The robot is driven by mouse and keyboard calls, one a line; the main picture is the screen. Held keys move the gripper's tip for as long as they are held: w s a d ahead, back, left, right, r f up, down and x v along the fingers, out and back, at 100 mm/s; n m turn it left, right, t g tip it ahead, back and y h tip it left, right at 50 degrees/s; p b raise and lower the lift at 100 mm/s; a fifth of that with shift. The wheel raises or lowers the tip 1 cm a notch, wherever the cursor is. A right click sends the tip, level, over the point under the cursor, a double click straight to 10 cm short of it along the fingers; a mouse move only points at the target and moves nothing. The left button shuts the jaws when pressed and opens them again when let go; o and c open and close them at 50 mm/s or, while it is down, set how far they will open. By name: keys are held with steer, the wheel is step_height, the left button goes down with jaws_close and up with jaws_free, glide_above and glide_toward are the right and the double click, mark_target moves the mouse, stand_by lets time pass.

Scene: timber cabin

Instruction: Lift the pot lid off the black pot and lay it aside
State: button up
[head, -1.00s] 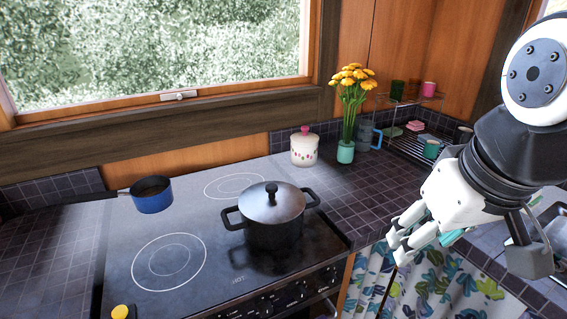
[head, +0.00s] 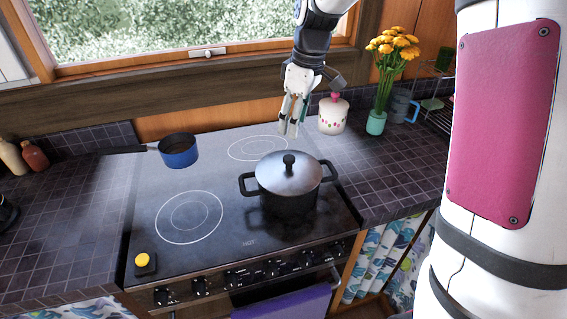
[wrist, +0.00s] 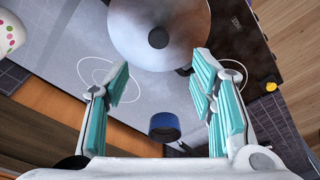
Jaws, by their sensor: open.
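The black pot (head: 290,203) stands on the front right part of the stove. Its grey domed pot lid (head: 268,180) sits on top, with a dark round knob (head: 289,159) in the middle. My gripper (head: 289,131) is open and empty, above the back of the stove, just behind the pot and apart from it. In the wrist view my open fingers (wrist: 168,90) point toward the lid (wrist: 140,38), which shows at the top with its knob (wrist: 158,38) ahead of the gap between them.
A blue saucepan (head: 180,156) stands at the back left of the stove. A white canister (head: 333,117) and a vase (head: 376,122) of yellow flowers stand behind right. A yellow-topped item (head: 142,260) is at the front left. Tiled counter (head: 60,215) at left is largely clear.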

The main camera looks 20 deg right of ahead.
mark_target(289, 158)
steer(key=f, duration=0.4)
steer(key=w+f+p, duration=0.1)
steer(key=f, duration=0.3)
steer(key=a+f+p, duration=0.1)
steer(key=f, duration=0.3)
steer(key=shift+w+f, duration=0.15)
steer(key=shift+f, duration=0.2)
jaws_close()
